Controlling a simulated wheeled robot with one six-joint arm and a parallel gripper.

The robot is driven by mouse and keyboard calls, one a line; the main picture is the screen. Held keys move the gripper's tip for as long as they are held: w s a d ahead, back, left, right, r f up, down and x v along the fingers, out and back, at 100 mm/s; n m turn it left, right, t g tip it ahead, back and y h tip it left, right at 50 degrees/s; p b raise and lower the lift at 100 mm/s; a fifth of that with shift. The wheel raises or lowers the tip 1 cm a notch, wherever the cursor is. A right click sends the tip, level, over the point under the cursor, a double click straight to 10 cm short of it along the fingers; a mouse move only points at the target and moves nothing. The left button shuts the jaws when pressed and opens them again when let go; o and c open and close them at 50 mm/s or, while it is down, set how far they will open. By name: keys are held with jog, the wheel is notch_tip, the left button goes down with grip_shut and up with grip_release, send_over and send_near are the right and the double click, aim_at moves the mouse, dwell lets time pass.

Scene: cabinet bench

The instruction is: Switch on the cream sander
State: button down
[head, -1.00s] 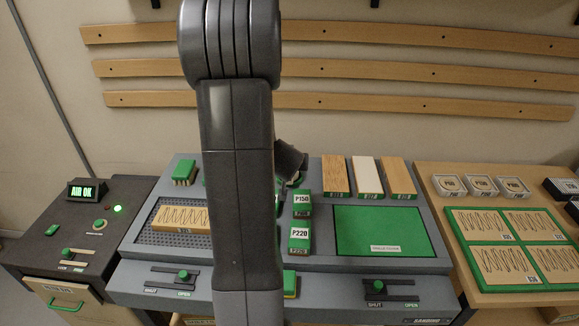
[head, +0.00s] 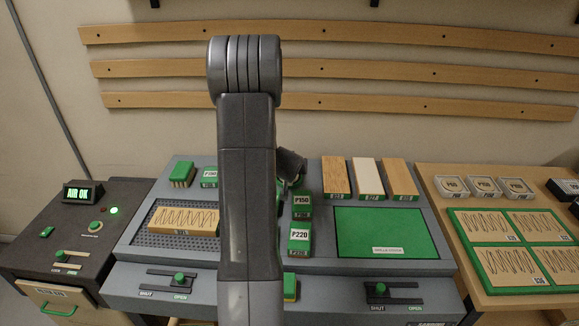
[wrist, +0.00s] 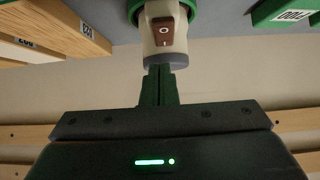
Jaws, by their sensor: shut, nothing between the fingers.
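The cream sander (wrist: 163,50) shows at the top middle of the wrist view, a cream body with a green part above it and a grey end. On it is a reddish-brown rocker switch (wrist: 163,32) with a ring mark and a bar mark. My gripper (wrist: 158,70) is shut and empty, with its fingertips at the sander's grey end, just below the switch in the picture. I cannot tell whether they touch it.
Green blocks labelled P150 (head: 302,203) and P220 (head: 299,237) stand right of my arm. Three wooden blocks (head: 367,178) stand behind a green pad (head: 380,225). A scribbled board (head: 184,219) lies on the perforated plate at left. A lit AIR OK display (head: 82,192) is far left.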

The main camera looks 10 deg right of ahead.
jog(key=shift+w+f, duration=0.1)
jog(key=shift+f, duration=0.95)
jog(key=shift+w+f+b, duration=0.1)
jog(key=shift+f+b, duration=0.2)
jog(key=shift+b, duration=0.1)
jog(key=shift+d, duration=0.1)
jog(key=shift+w+d+r+p, duration=0.15)
jog(key=shift+w+r+p, duration=0.15)
jog(key=shift+w+p, duration=0.4)
